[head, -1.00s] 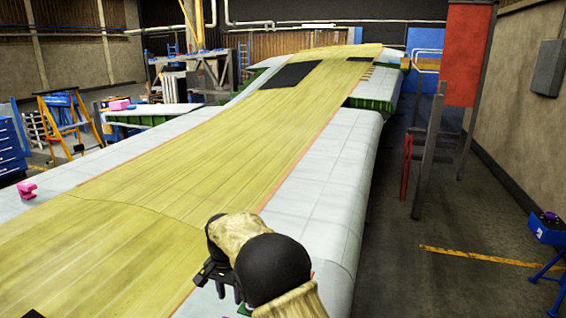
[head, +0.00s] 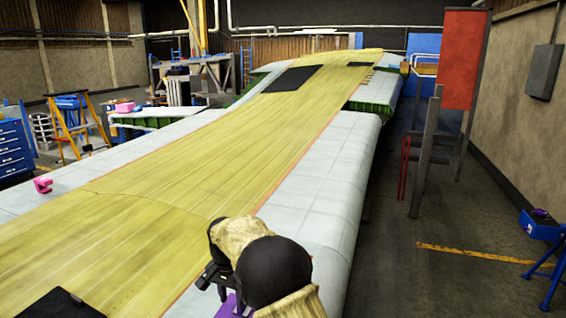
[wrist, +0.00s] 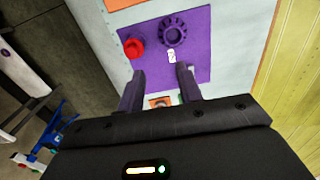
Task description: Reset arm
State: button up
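My gripper (wrist: 160,70) shows in the wrist view with its two dark purple fingers apart and nothing between them. Beyond the fingertips is a purple mat (wrist: 204,72) on the pale wing surface. A red round knob-like piece (wrist: 134,47) and a dark purple toothed ring (wrist: 174,31) are on the mat, with a small white tag (wrist: 171,55) below the ring. In the head view my arm is bent over the wing at the bottom centre and hides most of the gripper. A bit of the purple mat (head: 233,304) shows beside it.
The long wing (head: 180,180) with a yellow-green top panel and pale edges fills the middle. A pink clamp-like piece (head: 43,185) sits on its left edge. A red panel on posts (head: 464,58) and a blue stand (head: 543,228) are on the right. Floor right of the wing is mostly clear.

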jog(key=s+d+f+n+t+b, duration=0.1)
jog(key=s+d+f+b, duration=0.2)
jog(key=d, duration=0.6)
jog(key=s+d+f+b, duration=0.1)
jog(key=s+d+b, duration=0.25)
jog(key=d, duration=0.45)
jog(key=s+d+f+n+b, duration=0.1)
jog(key=s+d+f+b, duration=0.2)
jog(key=s+d, duration=0.3)
jog(key=s+d+f+n+t+b, duration=0.1)
jog(key=s+d+f+b, duration=0.3)
jog(key=s, duration=0.6)
jog(key=shift+d+f+n+t+b, duration=0.3)
jog(key=shift+d+n, duration=0.2)
jog(key=shift+d, duration=0.55)
